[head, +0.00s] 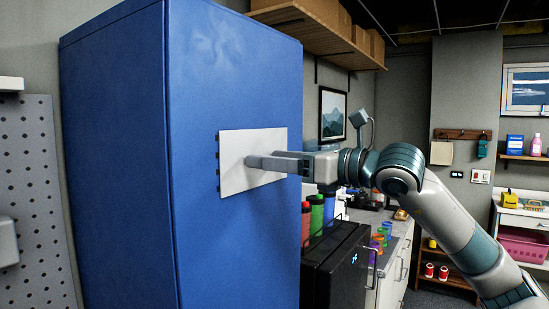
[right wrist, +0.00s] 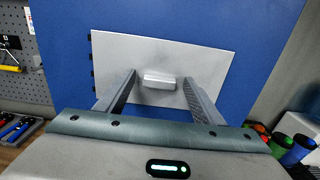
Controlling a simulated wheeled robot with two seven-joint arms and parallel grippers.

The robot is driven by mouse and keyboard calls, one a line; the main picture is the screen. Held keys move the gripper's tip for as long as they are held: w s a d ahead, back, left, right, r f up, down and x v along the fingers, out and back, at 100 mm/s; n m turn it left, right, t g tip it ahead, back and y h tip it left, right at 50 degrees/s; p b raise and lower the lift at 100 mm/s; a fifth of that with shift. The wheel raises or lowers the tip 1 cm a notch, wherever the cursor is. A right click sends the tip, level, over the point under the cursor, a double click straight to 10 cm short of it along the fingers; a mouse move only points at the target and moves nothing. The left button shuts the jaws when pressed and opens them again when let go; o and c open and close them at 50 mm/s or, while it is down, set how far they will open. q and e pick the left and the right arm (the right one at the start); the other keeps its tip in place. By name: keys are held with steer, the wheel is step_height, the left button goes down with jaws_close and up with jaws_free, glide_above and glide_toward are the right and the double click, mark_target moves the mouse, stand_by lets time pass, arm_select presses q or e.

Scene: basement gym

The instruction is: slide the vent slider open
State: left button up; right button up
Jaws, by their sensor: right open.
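The vent slider is a flat pale plate (head: 235,145) on the side of a tall blue cabinet (head: 120,150). Dark slots show along the plate's left edge. In the right wrist view the plate (right wrist: 205,52) carries a small raised grip (right wrist: 159,81) near its middle. My right gripper (head: 255,161) reaches in from the right in front of the plate. In the right wrist view its fingers (right wrist: 159,85) are open, one on each side of the grip, with gaps on both sides. I cannot tell the depth gap to the plate. My left gripper is not in view.
A black case (head: 335,265) and several coloured bottles (head: 317,215) stand right of the cabinet, below my right arm. A wooden shelf (head: 320,32) hangs above. A pegboard (head: 35,200) is at the left.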

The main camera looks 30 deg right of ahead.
steer(key=c, duration=1.5)
step_height(320, 180, up, 11)
steer(key=p, duration=0.6)
steer(key=shift+r, duration=0.1)
steer(key=shift+d+r, duration=0.1)
steer(key=shift+r, duration=0.15)
steer(key=shift+s+r, duration=0.1)
steer(key=o, duration=1.5)
steer(key=shift+f, duration=0.2)
